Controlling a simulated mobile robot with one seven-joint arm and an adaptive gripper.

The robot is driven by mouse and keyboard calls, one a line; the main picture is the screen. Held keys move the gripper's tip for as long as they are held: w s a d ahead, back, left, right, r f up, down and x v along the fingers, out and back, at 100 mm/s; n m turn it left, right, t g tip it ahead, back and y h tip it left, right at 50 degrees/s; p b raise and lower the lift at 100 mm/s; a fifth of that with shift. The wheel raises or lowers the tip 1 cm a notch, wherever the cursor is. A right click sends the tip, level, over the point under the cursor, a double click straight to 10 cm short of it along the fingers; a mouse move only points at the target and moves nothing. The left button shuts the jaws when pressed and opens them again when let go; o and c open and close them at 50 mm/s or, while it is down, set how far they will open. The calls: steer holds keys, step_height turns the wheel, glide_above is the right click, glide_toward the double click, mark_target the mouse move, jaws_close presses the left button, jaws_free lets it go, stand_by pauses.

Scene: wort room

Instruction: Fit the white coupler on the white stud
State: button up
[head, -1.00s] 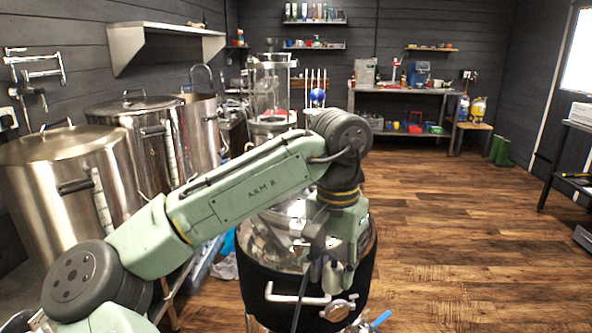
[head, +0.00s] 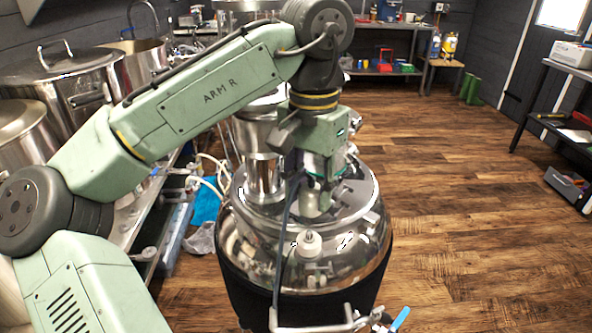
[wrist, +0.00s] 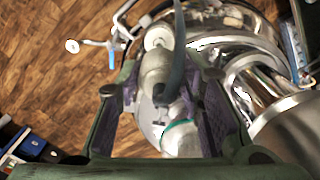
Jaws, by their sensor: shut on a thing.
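My gripper (head: 316,180) points down over the shiny domed lid of a steel vessel (head: 345,245). It is shut on the pale grey-white coupler (head: 312,203), which also shows between the purple-lined fingers in the wrist view (wrist: 157,72). A dark hose (head: 284,235) hangs from beside the coupler and crosses the wrist view (wrist: 178,55). The white stud (head: 308,243) stands upright on the near part of the lid, apart from the coupler in the head view. In the wrist view the stud (wrist: 158,38) shows just beyond the coupler. The coupler's lower end is hard to make out.
A steel cylinder (head: 258,160) rises at the lid's left. A fitting with a teal ring (wrist: 182,138) is close to the fingers in the wrist view. A pipe and blue-handled valve (head: 400,319) project at the vessel's front. Steel kettles (head: 75,85) stand left; the wooden floor (head: 460,200) is clear right.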

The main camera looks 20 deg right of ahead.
mark_target(308, 233)
steer(key=shift+s+f+b, duration=0.15)
steer(key=shift+f+b, duration=0.85)
step_height(308, 233, down, 4)
steer(key=b, duration=0.3)
steer(key=shift+r+b, duration=0.1)
steer(key=shift+b, duration=0.25)
steer(key=shift+a+r+p, duration=0.1)
steer(key=shift+p, duration=0.65)
steer(key=shift+f+b, duration=0.3)
steer(key=shift+f, duration=0.35)
stand_by(0.3)
steer(key=o, duration=0.9)
